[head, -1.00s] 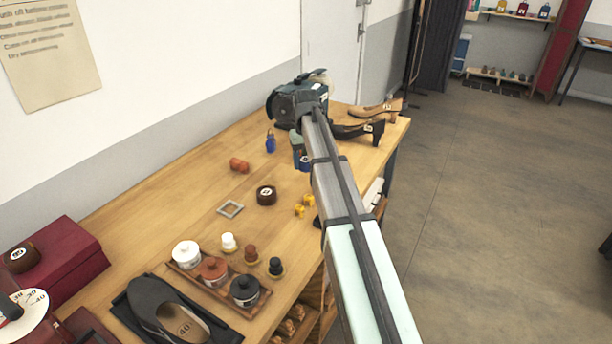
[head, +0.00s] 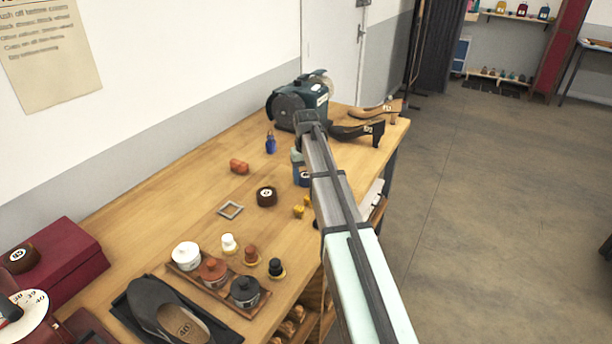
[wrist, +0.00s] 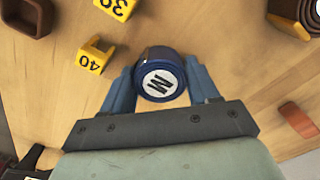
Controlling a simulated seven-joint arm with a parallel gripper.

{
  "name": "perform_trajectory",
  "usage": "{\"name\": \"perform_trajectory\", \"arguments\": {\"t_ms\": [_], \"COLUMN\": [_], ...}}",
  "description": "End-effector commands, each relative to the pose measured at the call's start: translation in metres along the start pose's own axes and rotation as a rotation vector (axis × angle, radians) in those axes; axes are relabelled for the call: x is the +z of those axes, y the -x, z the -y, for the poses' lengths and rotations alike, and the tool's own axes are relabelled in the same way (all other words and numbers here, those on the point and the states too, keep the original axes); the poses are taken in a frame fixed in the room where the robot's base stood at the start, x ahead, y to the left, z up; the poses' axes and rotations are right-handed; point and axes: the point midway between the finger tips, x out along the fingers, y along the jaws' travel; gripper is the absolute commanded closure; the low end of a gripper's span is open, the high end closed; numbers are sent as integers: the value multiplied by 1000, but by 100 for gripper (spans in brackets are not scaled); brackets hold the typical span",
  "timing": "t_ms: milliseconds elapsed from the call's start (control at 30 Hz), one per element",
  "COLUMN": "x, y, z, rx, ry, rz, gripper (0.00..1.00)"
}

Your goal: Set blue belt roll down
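The blue belt roll (wrist: 160,76), marked M on its flat face, sits between the two blue fingers of my gripper (wrist: 161,85) in the wrist view. The fingers are against its sides, so my gripper is shut on it. In the head view the blue roll (head: 302,177) shows partly behind my arm, low over the workbench (head: 190,190). Whether its underside touches the wood is hard to tell. My fingers are mostly hidden there.
Yellow size markers (wrist: 93,56) lie close by. A brown belt roll (head: 266,196), an orange piece (head: 239,166), a small blue bottle (head: 270,143) and a grey square frame (head: 230,210) are on the bench.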

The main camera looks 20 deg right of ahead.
Motion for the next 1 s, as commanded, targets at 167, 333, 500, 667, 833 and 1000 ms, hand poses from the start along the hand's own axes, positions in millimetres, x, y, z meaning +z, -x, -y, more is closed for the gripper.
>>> {"name": "perform_trajectory", "arguments": {"t_ms": [167,333,500,667,833,1000], "x": [0,0,0,-1,-1,-1], "y": [0,0,2,15,44,75], "z": [0,0,0,0,0,0], "rx": [0,0,0,0,0,0], "ry": [0,0,0,0,0,0], "rz": [0,0,0,0,-2,-2], "gripper": [22,18,18,18,18,18]}}
